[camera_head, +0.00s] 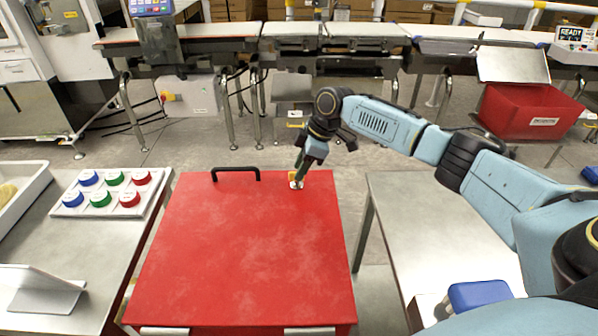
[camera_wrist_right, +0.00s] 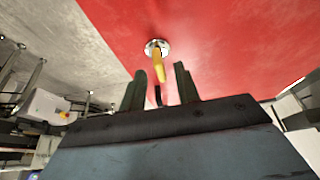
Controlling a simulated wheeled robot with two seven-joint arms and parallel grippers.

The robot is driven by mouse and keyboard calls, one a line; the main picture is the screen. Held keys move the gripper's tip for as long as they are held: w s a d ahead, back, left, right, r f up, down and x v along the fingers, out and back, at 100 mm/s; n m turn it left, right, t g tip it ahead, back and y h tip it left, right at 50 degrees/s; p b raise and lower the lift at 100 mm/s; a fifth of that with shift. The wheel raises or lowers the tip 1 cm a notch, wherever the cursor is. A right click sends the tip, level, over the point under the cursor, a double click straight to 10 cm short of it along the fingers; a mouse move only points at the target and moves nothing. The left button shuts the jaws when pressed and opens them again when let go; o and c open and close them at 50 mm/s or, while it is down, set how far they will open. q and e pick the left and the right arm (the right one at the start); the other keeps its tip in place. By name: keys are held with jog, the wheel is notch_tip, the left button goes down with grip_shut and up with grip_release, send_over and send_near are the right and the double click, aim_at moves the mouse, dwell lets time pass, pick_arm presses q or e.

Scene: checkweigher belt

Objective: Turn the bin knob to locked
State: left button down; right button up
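The red bin (camera_head: 245,250) stands in the middle of the head view, with a black handle (camera_head: 236,171) on the far part of its top. The bin knob (camera_head: 295,184) is near the bin's far right corner. In the right wrist view the knob (camera_wrist_right: 158,60) shows a round silver base and a yellow lever. My right gripper (camera_head: 298,168) reaches down to the knob from above. In the right wrist view its two fingers (camera_wrist_right: 161,85) are apart, with the lever's end in line with the gap between them; I cannot tell whether they touch it. No lock marking is readable. My left gripper is not in view.
A left table holds a tray of coloured caps (camera_head: 67,205). Conveyor belts (camera_head: 340,45) run along the back, with a red crate (camera_head: 525,112) at back right.

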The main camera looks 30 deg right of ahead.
jog(key=shift+w+a+f, duration=0.15)
jog(key=shift+a+f, duration=0.05)
jog(key=shift+f, duration=0.4)
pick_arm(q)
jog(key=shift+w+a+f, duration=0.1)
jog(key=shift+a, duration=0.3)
pick_arm(e)
jog(key=shift+f, duration=0.1)
